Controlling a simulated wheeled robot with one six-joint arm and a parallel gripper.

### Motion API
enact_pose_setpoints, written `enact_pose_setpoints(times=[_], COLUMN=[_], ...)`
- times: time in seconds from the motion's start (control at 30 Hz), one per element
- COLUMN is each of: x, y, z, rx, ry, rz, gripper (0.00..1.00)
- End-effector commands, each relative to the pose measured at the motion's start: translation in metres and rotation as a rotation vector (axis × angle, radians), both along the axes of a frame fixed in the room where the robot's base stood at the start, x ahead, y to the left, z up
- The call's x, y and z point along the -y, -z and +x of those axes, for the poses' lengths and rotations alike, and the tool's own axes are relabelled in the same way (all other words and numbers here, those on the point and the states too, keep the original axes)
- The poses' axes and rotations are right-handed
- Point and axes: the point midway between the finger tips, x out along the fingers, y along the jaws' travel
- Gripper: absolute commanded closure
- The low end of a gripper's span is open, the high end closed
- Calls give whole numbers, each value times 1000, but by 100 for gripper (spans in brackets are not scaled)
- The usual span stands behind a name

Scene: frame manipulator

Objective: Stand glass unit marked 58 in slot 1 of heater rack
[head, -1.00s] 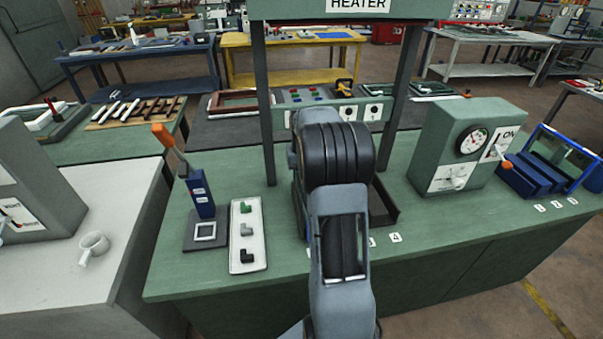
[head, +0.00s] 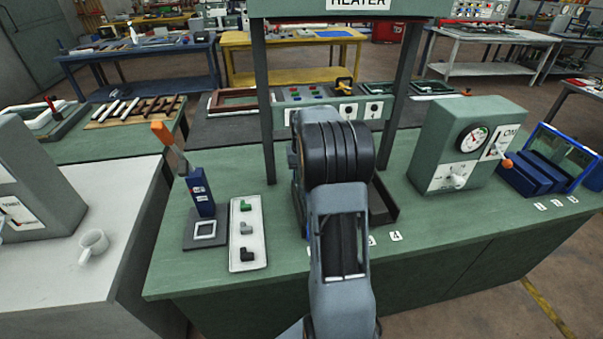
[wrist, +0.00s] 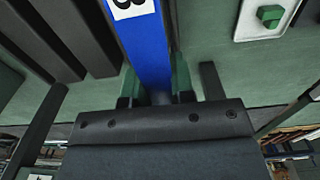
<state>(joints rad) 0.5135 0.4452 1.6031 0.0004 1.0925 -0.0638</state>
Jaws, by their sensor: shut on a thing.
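My gripper (wrist: 156,88) shows in the wrist view with its green fingers closed on the blue edge of a framed unit (wrist: 150,45). A white label on it shows part of a figure that looks like an 8; the rest is cut off. The dark slotted heater rack (wrist: 62,38) lies to the left of the unit in the wrist view. In the head view my arm hides the gripper and most of the unit. Part of the dark rack (head: 383,208) shows right of my arm, under the HEATER sign (head: 360,4). Whether the unit touches the rack cannot be told.
A white tray (head: 247,262) with small blocks and a blue stand with an orange-handled lever (head: 200,195) are left of my arm. A green gauge box (head: 468,145) and a blue rack (head: 545,165) stand right. Heater posts (head: 264,110) rise behind.

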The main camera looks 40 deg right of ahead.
Motion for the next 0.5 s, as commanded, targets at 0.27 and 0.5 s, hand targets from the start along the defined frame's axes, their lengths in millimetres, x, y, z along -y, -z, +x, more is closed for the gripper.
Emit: enact_pose_setpoints(times=[0.27, 0.5], x=[0, 0], y=[0, 0], z=[0, 0], rx=[1, 0], ry=[0, 0], rz=[0, 0], gripper=[56, 47])
